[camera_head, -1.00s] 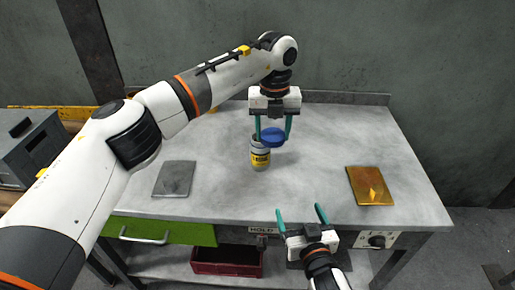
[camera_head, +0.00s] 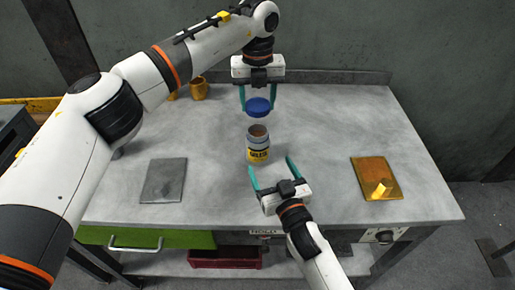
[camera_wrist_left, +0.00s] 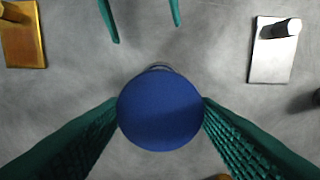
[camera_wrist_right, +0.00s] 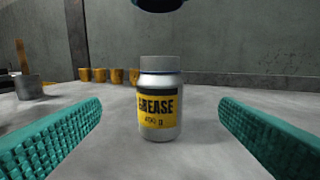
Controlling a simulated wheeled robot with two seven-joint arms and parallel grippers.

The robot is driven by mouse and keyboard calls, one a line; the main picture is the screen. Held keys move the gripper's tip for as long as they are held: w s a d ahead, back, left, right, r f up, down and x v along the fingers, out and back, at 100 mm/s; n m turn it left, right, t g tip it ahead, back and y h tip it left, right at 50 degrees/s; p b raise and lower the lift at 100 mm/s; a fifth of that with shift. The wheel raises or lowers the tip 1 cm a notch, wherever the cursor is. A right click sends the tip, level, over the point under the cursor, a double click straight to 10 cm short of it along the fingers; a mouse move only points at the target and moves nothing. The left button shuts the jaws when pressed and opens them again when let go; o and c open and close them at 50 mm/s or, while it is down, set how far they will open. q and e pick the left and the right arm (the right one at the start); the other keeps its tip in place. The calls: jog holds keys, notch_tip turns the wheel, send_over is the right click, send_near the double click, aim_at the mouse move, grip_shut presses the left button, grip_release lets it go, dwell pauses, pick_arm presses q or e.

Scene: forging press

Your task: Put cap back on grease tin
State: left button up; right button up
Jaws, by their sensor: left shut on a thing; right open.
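The grease tin (camera_head: 258,151) stands upright on the bench, its mouth open, with a yellow label that shows in the right wrist view (camera_wrist_right: 158,110). My left gripper (camera_head: 257,104) is shut on the blue cap (camera_head: 258,108) and holds it above the tin with a visible gap. The cap fills the middle of the left wrist view (camera_wrist_left: 160,115) and hides most of the tin. Its dark underside shows at the top of the right wrist view (camera_wrist_right: 160,5). My right gripper (camera_head: 271,166) is open and empty, in front of the tin, fingers pointing towards it.
A grey plate (camera_head: 163,180) lies at the left and a gold plate (camera_head: 368,170) at the right. Gold cups (camera_head: 199,89) stand at the back left. A green drawer (camera_head: 150,239) and a red bin (camera_head: 225,258) are below the bench front. Bench around the tin is clear.

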aim_at(262, 150)
jog(key=x, duration=1)
jog(key=shift+w+a, duration=0.15)
jog(key=shift+w, duration=0.15)
jog(key=c, duration=1.5)
pick_arm(q)
jog(key=shift+f, duration=2.45)
pick_arm(e)
jog(key=shift+o, duration=0.2)
pick_arm(q)
jog(key=shift+f, duration=0.85)
jog(key=shift+f, duration=0.6)
